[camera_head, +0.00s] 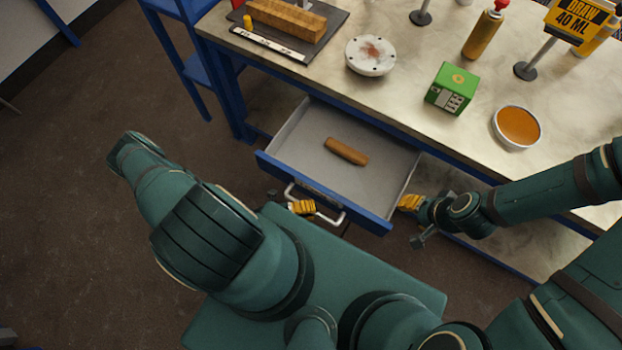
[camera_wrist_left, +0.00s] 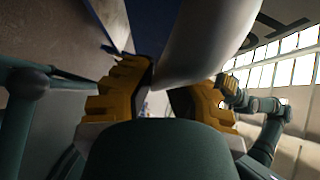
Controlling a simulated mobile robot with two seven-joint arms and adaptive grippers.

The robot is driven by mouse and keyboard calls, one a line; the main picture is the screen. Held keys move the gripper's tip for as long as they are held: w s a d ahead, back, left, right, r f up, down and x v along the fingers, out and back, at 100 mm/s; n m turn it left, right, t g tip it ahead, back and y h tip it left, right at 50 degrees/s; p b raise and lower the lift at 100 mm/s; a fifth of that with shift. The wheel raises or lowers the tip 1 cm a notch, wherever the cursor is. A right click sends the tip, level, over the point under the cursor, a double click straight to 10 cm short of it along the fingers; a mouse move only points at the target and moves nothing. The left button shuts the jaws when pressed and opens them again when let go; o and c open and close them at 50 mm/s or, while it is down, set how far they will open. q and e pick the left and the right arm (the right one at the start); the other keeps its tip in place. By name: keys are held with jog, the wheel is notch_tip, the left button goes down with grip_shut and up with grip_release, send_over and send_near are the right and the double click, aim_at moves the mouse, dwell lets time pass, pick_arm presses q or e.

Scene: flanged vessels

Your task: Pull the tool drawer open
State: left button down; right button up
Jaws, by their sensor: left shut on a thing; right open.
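The tool drawer (camera_head: 300,140) stands pulled out from under the workbench, with a grey inside and a blue front. A brown rounded bar (camera_head: 346,151) lies in it. A pale handle (camera_head: 325,213) is on the blue front. My left gripper (camera_head: 302,207) is at the handle, its yellow fingers shut on it. In the left wrist view the pale handle (camera_wrist_left: 195,45) passes between the yellow fingers (camera_wrist_left: 160,95). My right gripper (camera_head: 409,202) is open near the drawer's right front corner; I cannot tell whether it touches the drawer.
The workbench (camera_head: 330,95) bears a wooden block (camera_head: 285,18), a white flange disc (camera_head: 370,55), a green box (camera_head: 452,88), a dish of orange liquid (camera_head: 517,126), a bottle (camera_head: 483,32) and a yellow sign (camera_head: 580,18). The floor at the left is free.

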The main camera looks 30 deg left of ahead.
pick_arm(q)
jog(key=c, duration=0.9)
grip_release()
jog(key=shift+d, duration=0.15)
jog(key=shift+c, duration=0.2)
jog(key=shift+s+a, duration=0.3)
jog(key=shift+a, duration=0.15)
jog(key=v, duration=1.1)
jog(key=shift+r, duration=0.1)
